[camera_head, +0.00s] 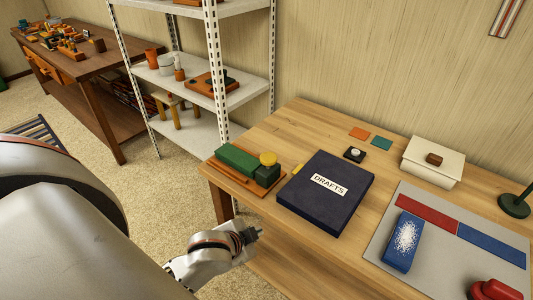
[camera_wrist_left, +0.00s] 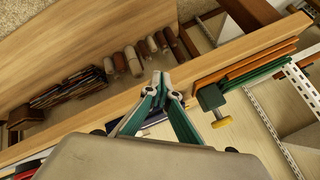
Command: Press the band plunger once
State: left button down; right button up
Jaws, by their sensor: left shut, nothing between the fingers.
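A green block device with a round yellow knob (camera_head: 268,158), which looks like the band plunger, sits on an orange-brown base (camera_head: 229,172) at the desk's near left corner. In the left wrist view the yellow knob (camera_wrist_left: 221,122) and its dark green block (camera_wrist_left: 211,97) show right of my fingers. My left gripper (camera_head: 257,231) is shut and empty. It is in front of the desk's front edge, below and apart from the knob in the head view; its fingertips (camera_wrist_left: 165,80) meet in the wrist view. My right gripper is not in view.
A dark blue DRAFTS box (camera_head: 318,208) lies right of the device. A black piece with a white button (camera_head: 355,153), a cream box (camera_head: 433,160) and a blue block (camera_head: 403,241) are farther right. White metal shelving (camera_head: 209,100) stands left. Rolls (camera_wrist_left: 150,50) lie under the desktop.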

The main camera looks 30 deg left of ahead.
pick_arm(q)
jog(key=w+d+r+m+h, duration=0.1)
jog(key=w+r+m+h, duration=0.15)
jog(key=w+r, duration=1.1)
jog(key=w+a+r+y, duration=0.1)
jog(key=w+a+r, duration=0.1)
jog(key=a+r, duration=0.2)
jog(key=w+a+r+n+g, duration=0.1)
jog(key=w+a+r, duration=0.2)
jog(key=a+r, duration=0.2)
jog(key=shift+w+a+r+y, duration=0.15)
jog(key=shift+r+y, duration=0.2)
jog(key=shift+r, duration=0.05)
